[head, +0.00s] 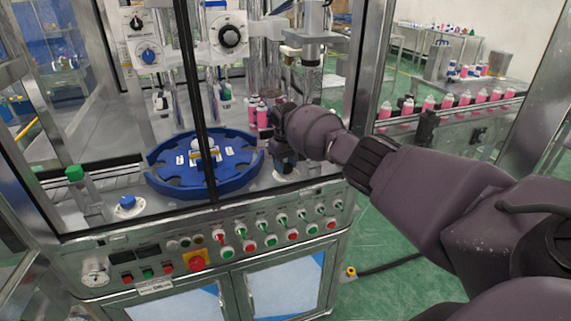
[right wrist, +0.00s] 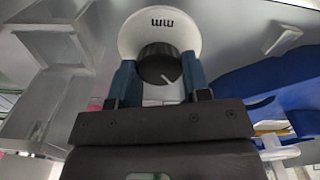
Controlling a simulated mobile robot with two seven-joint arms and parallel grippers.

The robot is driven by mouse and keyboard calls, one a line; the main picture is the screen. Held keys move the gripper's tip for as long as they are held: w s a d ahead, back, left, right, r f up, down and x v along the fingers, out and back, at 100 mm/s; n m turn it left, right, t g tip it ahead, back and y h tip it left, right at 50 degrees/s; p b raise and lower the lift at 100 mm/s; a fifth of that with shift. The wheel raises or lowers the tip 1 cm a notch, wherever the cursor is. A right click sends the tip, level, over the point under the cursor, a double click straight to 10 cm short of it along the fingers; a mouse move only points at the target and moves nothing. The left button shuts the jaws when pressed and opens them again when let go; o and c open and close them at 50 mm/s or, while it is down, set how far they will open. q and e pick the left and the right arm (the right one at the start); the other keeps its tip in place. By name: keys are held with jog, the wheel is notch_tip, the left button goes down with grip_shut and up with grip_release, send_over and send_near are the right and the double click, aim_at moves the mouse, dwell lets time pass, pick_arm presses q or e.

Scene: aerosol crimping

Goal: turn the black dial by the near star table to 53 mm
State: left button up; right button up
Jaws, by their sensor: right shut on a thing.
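The black dial (right wrist: 159,63) shows in the right wrist view, with a white pointer line at its lower right and a round white scale plate (right wrist: 145,28) marked "mm" behind it. My right gripper (right wrist: 160,80) has its two blue fingers on either side of the dial, shut on it. In the head view my right gripper (head: 284,163) is beside the right edge of the blue star table (head: 168,184) and hides the dial. The scale numbers cannot be read. My left gripper is not in view.
A machine frame post (head: 199,100) stands in front of the star table. A control panel (head: 150,262) with several buttons runs along the front. Another black dial (head: 230,38) is higher up at the back. Pink cans (head: 428,104) stand on a conveyor at the right.

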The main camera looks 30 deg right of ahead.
aim_at(285, 166)
jog(key=o, duration=0.9)
notch_tip(285, 166, up, 11)
jog(key=shift+f+p, duration=0.1)
jog(key=shift+p, duration=0.25)
dwell(0.3)
